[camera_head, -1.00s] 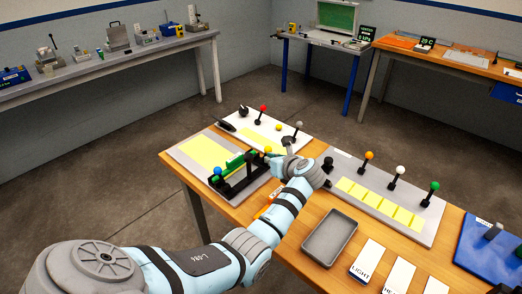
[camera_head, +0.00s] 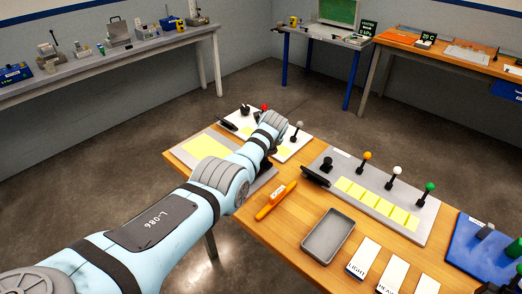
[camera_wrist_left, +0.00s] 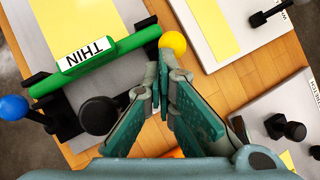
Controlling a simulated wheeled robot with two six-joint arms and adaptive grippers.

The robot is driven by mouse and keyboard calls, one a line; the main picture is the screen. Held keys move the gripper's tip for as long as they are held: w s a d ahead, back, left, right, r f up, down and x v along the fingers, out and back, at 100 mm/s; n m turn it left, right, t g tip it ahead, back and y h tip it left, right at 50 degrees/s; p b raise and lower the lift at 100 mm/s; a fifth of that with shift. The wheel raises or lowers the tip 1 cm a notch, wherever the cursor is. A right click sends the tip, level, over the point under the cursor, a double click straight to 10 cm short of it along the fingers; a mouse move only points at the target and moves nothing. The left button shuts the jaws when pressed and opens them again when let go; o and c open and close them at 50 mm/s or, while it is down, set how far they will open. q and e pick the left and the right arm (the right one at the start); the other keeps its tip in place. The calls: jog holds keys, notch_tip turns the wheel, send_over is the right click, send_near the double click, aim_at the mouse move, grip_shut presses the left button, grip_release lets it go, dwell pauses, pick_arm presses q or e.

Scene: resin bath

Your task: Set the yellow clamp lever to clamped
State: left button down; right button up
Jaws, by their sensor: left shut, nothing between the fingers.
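In the left wrist view, the yellow ball knob (camera_wrist_left: 172,43) of the clamp lever lies just beyond my left gripper's fingertips, near the right end of the green bar labelled THIN (camera_wrist_left: 95,62). My left gripper (camera_wrist_left: 163,68) is shut and empty. I cannot tell whether its tips touch the knob. The lever's arm below the knob is mostly hidden. A black ball knob (camera_wrist_left: 98,115) and a blue ball knob (camera_wrist_left: 13,107) stand on the same fixture. In the head view my left arm hides that fixture and the gripper. My right gripper is not in view.
An orange-handled tool (camera_head: 276,200) lies on the wooden bench beside an empty grey tray (camera_head: 328,236). A grey panel with several coloured-knob levers (camera_head: 345,190) stands to the right. A white panel (camera_wrist_left: 232,28) with yellow pads lies beyond. White labelled cards (camera_head: 364,258) lie in front.

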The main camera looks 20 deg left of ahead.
pick_arm(q)
jog(key=shift+w+a, duration=0.3)
jog(key=shift+a, duration=0.5)
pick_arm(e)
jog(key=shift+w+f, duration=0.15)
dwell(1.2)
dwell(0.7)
